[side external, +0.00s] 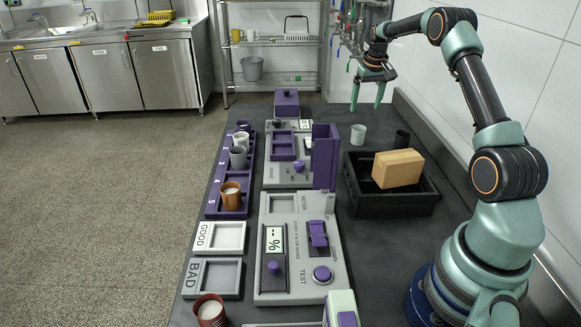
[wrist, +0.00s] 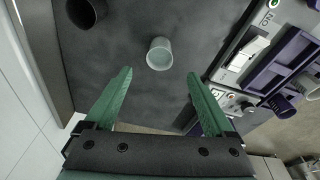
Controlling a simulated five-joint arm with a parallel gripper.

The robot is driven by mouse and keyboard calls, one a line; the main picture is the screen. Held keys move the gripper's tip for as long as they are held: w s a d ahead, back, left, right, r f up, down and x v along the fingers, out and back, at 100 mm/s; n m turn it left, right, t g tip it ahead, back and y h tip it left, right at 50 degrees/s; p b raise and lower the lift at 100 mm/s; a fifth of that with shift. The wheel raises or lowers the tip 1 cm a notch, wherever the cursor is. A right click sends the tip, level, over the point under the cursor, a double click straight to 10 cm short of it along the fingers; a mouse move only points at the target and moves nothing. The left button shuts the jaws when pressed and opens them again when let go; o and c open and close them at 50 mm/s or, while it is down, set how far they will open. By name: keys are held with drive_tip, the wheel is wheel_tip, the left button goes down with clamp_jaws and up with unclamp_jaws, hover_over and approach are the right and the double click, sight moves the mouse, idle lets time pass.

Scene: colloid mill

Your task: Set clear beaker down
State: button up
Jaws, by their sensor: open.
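The clear beaker (side external: 358,134) stands upright on the dark bench top, left of a black cup. It also shows in the wrist view (wrist: 159,54), just beyond and between my fingertips. My gripper (side external: 366,107) is open, with its green fingers pointing down above and behind the beaker in the side view. In the wrist view my gripper (wrist: 160,73) has its two fingers spread wide with nothing between them. The beaker appears apart from both fingers.
A black cup (side external: 402,138) stands right of the beaker. A black crate (side external: 390,205) holds a cardboard box (side external: 398,168). Left are a purple panel (side external: 325,157), grey instruments (side external: 300,250), a numbered purple rack (side external: 213,205) with cups, and GOOD (side external: 219,250) and BAD (side external: 212,291) trays.

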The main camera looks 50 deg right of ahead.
drive_tip(key=s+a+r+n+t, duration=0.1)
drive_tip(key=a+r, duration=0.6)
drive_tip(key=a, duration=0.3)
drive_tip(key=a+r+n+t, duration=0.1)
drive_tip(key=a+r+n, duration=0.1)
drive_tip(key=a+r, duration=0.6)
drive_tip(key=s+a+f+n+t, duration=0.1)
drive_tip(key=s+a, duration=0.6)
drive_tip(key=a, duration=0.3)
drive_tip(key=s+a+f+n+t+y, duration=0.1)
drive_tip(key=s+a+f+n, duration=0.1)
drive_tip(key=s+a, duration=0.6)
drive_tip(key=shift+a+n, duration=0.3)
drive_tip(key=shift+a, duration=0.7)
